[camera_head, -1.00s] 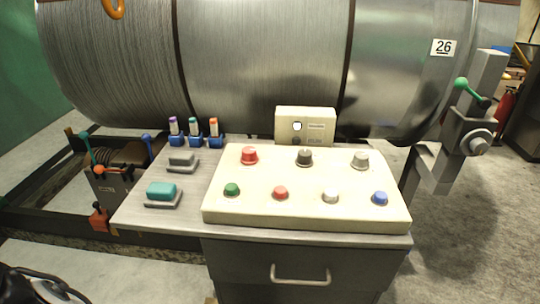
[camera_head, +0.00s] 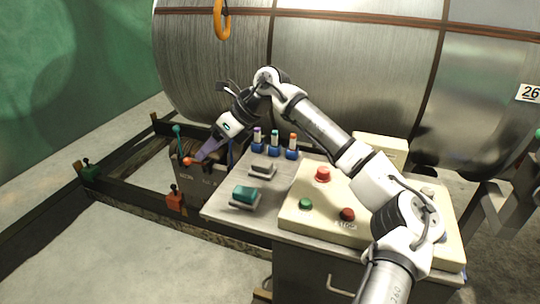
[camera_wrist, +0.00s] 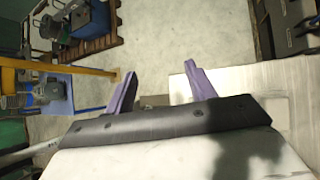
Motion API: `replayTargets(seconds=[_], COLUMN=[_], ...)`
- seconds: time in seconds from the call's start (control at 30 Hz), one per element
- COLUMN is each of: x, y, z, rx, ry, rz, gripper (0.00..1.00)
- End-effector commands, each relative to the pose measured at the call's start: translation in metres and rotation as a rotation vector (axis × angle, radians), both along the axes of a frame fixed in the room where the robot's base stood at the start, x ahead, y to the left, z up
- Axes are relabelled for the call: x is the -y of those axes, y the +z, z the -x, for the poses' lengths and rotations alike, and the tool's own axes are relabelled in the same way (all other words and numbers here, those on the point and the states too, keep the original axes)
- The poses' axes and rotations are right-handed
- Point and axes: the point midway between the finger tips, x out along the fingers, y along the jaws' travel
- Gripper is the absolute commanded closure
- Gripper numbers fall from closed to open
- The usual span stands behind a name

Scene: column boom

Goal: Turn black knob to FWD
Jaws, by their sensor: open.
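The cream control panel (camera_head: 315,225) lies on the grey desk with a red mushroom button (camera_head: 322,174), a green button (camera_head: 305,203) and a red button (camera_head: 347,214) in view. The black knob is hidden behind my arm, which crosses the panel. My gripper (camera_head: 205,152) is far left of the panel, beyond the desk's left edge, near a dark lever box. In the wrist view its two purple fingers (camera_wrist: 158,78) are apart with nothing between them.
The lever box (camera_head: 200,178) has a teal lever and an orange ball. Three coloured-top switches (camera_head: 274,150), a grey rocker (camera_head: 263,169) and a teal rocker (camera_head: 244,196) are on the desk's left. A large metal drum (camera_head: 340,70) stands behind. An orange hook (camera_head: 221,20) hangs above.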

Motion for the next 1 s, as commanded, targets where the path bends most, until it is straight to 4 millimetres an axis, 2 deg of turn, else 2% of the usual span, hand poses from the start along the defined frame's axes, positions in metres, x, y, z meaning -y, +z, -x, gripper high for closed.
replayTargets(seconds=[0.03, 0.07, 0.1, 0.17, 0.2, 0.3, 0.4, 0.5, 0.67, 0.87, 1.0], x=[0.058, 0.091, 0.136, 0.2, 0.239, 0.32, 0.373, 0.399, 0.407, 0.407, 0.407], y=[0.004, 0.003, 0.004, 0.008, 0.013, 0.027, 0.038, 0.045, 0.037, 0.002, -0.028], z=[-0.024, -0.035, -0.045, -0.052, -0.053, -0.045, -0.033, -0.024, -0.022, -0.022, -0.023], rx=[0.022, 0.025, 0.026, 0.017, 0.005, -0.034, -0.071, -0.093, -0.103, -0.105, -0.104], ry=[-0.088, -0.133, -0.194, -0.28, -0.332, -0.442, -0.515, -0.553, -0.562, -0.56, -0.56], rz=[0.118, 0.189, 0.278, 0.402, 0.476, 0.625, 0.722, 0.771, 0.785, 0.782, 0.78], gripper=[0.45, 0.45, 0.45, 0.45, 0.45, 0.45, 0.45, 0.45, 0.45, 0.45, 0.45])
